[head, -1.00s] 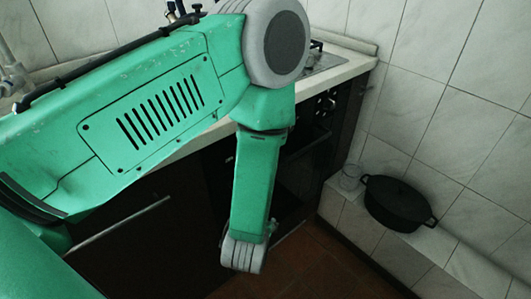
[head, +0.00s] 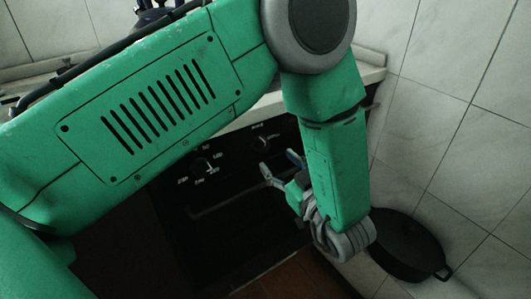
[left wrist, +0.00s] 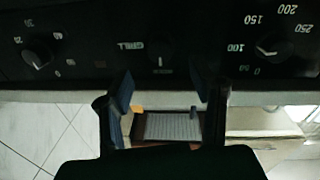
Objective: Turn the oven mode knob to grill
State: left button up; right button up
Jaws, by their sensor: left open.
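The oven mode knob (left wrist: 160,62) is dark, with a pale pointer mark, at the middle of the black control panel in the left wrist view. The word GRILL (left wrist: 131,45) stands to its left there; the lettering looks upside down. My left gripper (left wrist: 161,88) is open and empty, its two fingers apart below the knob in this view, not visibly touching it. In the head view the left gripper (head: 280,165) is in front of the oven panel, fingers towards it. A knob (head: 262,141) just above the fingers there is probably the mode knob. My right gripper is not in view.
A numbered temperature knob (left wrist: 271,47) and another numbered knob (left wrist: 38,60) flank the mode knob. The pale counter edge (head: 240,116) runs above the panel. A black pot (head: 412,248) stands at the right by the tiled wall. My left arm hides part of the oven.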

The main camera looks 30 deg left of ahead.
aim_at(265, 148)
pick_arm(q)
jog(key=b+x, duration=0.1)
jog(key=x, duration=0.4)
jog(key=shift+w+a, duration=0.25)
jog(key=shift+a, duration=0.45)
jog(key=shift+c, duration=0.5)
jog(key=shift+d, duration=0.15)
jog(key=c, duration=1)
